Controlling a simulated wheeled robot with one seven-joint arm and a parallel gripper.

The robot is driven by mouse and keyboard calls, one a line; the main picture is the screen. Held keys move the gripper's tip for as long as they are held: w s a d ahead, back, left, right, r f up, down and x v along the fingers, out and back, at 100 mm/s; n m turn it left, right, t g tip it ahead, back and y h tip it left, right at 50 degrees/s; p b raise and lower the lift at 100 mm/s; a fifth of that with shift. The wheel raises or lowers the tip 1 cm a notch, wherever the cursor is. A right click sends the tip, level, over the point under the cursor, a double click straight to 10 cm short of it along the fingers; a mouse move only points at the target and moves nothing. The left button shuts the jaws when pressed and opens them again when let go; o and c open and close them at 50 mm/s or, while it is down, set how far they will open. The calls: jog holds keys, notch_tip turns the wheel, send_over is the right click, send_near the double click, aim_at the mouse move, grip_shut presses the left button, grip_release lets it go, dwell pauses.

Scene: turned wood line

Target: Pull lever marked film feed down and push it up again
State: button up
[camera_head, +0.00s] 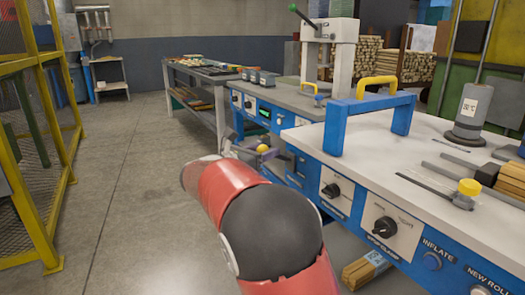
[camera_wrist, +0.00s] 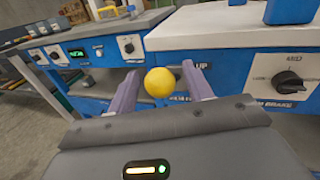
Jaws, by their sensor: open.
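A lever with a round yellow knob (camera_wrist: 160,82) stands out from the blue front panel (camera_wrist: 222,80) of the machine. My gripper (camera_wrist: 162,78) is open, with one purple-grey finger on each side of the knob. The knob sits between the fingers with a gap showing on both sides. In the head view the knob (camera_head: 262,148) shows small beyond my red and black arm, with my gripper (camera_head: 258,153) around it. The word UP is readable just right of the knob; the label below it is partly covered by my finger. The lever's shaft is hidden behind the knob.
Black rotary dials (camera_head: 384,227) sit on the panel to the right of the lever. A blue handle frame (camera_head: 368,117) stands on the pale worktop (camera_head: 400,158). A yellow cage (camera_head: 40,140) is at the left. The floor between cage and machines is clear.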

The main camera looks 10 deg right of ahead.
jog(key=shift+c, duration=0.3)
grip_shut()
jog(key=shift+f, duration=0.15)
jog(key=shift+a+f+t+h+b, duration=0.35)
jog(key=shift+f+h+b, duration=0.35)
jog(key=shift+b, duration=0.25)
notch_tip(320, 180, down, 10)
jog(key=n+t+h+b, duration=0.2)
jog(key=n+t+h, duration=0.1)
jog(key=t, duration=0.1)
jog(key=shift+d+f+t+h+b, duration=0.2)
jog(key=shift+d+t+h+b, duration=0.1)
jog(key=shift+d+t+h, duration=0.1)
